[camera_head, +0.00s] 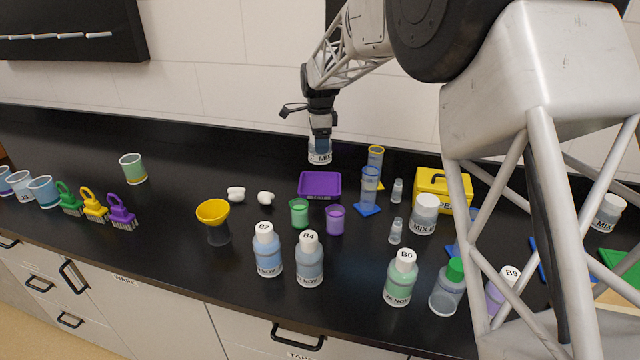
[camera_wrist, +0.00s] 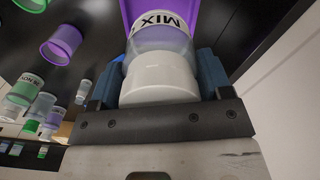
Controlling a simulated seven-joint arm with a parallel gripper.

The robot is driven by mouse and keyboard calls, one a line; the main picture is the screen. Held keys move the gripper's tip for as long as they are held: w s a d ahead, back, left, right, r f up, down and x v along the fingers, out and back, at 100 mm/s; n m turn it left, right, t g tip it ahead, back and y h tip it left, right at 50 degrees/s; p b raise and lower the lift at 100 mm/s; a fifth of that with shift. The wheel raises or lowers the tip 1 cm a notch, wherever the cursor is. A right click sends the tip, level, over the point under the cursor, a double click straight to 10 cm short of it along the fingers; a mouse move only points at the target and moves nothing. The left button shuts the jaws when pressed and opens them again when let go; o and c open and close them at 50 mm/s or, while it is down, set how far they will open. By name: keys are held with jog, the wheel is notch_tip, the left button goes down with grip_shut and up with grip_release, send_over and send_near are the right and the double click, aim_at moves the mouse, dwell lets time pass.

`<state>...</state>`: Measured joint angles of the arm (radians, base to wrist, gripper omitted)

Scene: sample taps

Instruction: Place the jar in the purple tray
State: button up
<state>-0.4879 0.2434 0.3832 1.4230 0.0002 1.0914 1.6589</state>
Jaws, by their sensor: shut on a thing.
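The jar (camera_head: 319,156) has a white label reading MIX and is held below my gripper (camera_head: 320,137) at the back of the black counter. In the wrist view the jar (camera_wrist: 160,65) sits between my two blue finger pads, with its pale lid toward the camera. My gripper (camera_wrist: 160,85) is shut on it. The purple tray (camera_head: 320,185) lies flat on the counter, in front of the jar, and looks empty. Part of the tray (camera_wrist: 196,10) shows beyond the jar in the wrist view. Whether the jar touches the counter I cannot tell.
Green (camera_head: 299,213) and purple (camera_head: 335,219) cups stand in front of the tray. A blue-based cylinder (camera_head: 369,190) is close on its right, and a yellow funnel (camera_head: 213,212) is to the left. Several labelled bottles line the front.

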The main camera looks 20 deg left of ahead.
jog(key=shift+f, duration=0.15)
send_over(320, 187)
jog(key=shift+f, duration=2.35)
jog(key=shift+f, duration=2.5)
jog(key=shift+f, duration=0.15)
jog(key=o, duration=0.9)
jog(key=shift+o, duration=0.2)
notch_tip(320, 187, up, 12)
jog(key=shift+r, duration=0.15)
